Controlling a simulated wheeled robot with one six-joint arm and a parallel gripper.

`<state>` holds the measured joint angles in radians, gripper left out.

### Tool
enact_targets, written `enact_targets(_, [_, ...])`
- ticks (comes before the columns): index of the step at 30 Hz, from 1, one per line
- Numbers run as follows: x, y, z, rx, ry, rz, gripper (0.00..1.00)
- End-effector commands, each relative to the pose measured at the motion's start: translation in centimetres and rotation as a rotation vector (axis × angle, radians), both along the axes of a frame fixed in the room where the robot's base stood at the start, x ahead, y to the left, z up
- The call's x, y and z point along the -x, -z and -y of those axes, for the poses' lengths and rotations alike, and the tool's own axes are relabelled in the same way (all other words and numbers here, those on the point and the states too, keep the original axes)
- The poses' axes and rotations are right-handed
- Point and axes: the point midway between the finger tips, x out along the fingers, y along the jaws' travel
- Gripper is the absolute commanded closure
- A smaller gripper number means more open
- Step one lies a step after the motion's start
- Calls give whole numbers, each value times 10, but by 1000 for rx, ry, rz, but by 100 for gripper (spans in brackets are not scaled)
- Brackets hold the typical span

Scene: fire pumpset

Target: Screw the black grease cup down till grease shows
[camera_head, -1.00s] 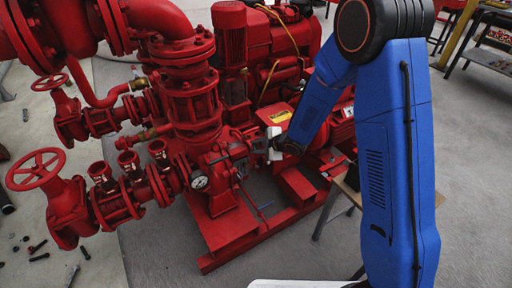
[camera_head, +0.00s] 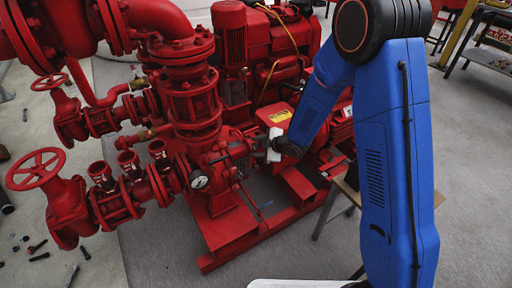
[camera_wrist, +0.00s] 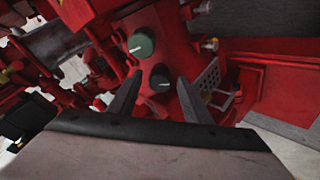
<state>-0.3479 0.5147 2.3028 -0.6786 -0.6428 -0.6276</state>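The black grease cup (camera_wrist: 160,78) is a small round knob with a pale mark, on the red pump housing in the wrist view. A green cup (camera_wrist: 141,44) with a pale mark sits just above and left of it. My gripper (camera_wrist: 157,95) is open, its two dark fingers pointing at the housing. The black cup shows in the gap between the fingertips; I cannot tell how deep it lies between them. No contact shows. In the head view my gripper (camera_head: 266,153) is beside the pump housing, and the cups are too small or hidden to make out.
The red pumpset (camera_head: 215,165) with its pipes and valves fills the left and middle. A pressure gauge (camera_head: 200,183) is left of my gripper. A perforated guard (camera_wrist: 207,82) stands close right of the black cup. Grey floor (camera_head: 465,180) is open at right.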

Motion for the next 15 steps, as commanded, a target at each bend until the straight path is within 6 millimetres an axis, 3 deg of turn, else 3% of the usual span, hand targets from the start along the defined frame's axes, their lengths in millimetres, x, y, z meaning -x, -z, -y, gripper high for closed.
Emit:
enact_targets(9, [1,-2,1,-1,-1,1,56])
enact_targets(15, [11,-15,13,-1,0,3,56])
